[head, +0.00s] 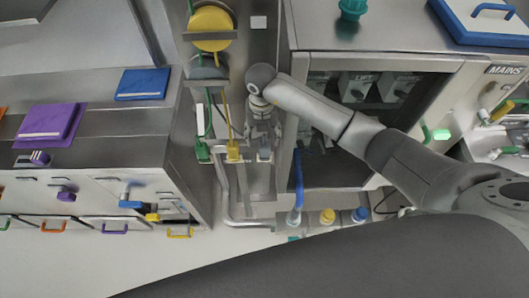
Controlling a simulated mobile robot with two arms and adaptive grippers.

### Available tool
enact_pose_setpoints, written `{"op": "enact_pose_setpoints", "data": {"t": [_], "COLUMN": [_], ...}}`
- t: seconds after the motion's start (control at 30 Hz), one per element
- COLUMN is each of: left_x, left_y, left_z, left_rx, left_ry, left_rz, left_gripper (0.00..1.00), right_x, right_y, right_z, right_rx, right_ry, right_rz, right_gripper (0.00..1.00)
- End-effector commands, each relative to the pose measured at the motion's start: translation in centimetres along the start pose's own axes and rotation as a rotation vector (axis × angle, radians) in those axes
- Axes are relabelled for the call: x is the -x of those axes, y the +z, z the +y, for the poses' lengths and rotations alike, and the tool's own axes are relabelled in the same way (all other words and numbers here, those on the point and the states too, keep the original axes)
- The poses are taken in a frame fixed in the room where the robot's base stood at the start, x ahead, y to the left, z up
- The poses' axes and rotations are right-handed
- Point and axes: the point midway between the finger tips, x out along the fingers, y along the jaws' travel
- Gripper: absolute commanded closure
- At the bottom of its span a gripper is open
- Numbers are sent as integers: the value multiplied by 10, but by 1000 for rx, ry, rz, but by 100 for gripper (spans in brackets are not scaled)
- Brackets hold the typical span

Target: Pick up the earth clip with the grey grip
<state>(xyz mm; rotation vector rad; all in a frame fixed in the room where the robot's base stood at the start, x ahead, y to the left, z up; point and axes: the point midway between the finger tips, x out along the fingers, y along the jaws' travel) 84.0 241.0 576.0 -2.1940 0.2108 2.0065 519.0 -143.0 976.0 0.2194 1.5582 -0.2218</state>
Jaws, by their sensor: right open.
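My right arm reaches in from the right, and its gripper (262,126) points down over the narrow metal recess at the middle of the view. The gripper is open. The grey grip of an earth clip (265,154) shows just below the fingers, in line with them. I cannot tell whether the fingers touch it. A yellow-gripped clip (233,152) and a green-gripped clip (203,153) hang to its left in the same row. My left gripper is not in view.
A cabinet with an open front (365,88) stands right of the recess. A grey counter (100,125) with purple and blue flat items stands left. Yellow and grey reels (211,25) are above the clips. A pipe with coloured caps (327,217) runs below.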

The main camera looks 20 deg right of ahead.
Motion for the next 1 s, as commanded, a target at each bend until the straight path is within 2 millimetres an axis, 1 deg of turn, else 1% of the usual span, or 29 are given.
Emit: {"op": "enact_pose_setpoints", "data": {"t": [0.03, 0.27, 0.37, 0.5, 0.6, 0.7, 0.9, 0.93, 1.0], "left_x": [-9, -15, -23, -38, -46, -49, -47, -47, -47], "left_y": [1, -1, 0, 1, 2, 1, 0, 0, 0], "left_z": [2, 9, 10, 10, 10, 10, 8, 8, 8], "left_rx": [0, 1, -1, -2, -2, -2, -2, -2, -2], "left_ry": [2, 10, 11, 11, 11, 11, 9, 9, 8], "left_rz": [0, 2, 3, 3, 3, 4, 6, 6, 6], "left_gripper": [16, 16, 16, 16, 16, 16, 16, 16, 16], "right_x": [-11, -21, -32, -52, -63, -67, -66, -66, -66], "right_y": [0, 0, 0, 1, 1, 1, 1, 1, 1], "right_z": [0, -1, -3, -7, -6, -6, -6, -6, -6], "right_rx": [0, 1, 0, 0, 1, 1, 1, 1, 1], "right_ry": [1, 2, 2, 3, 3, 3, 2, 2, 2], "right_rz": [1, 1, 2, 3, 2, 1, 1, 1, 1], "right_gripper": [43, 43, 43, 43, 43, 43, 43, 44, 53]}}
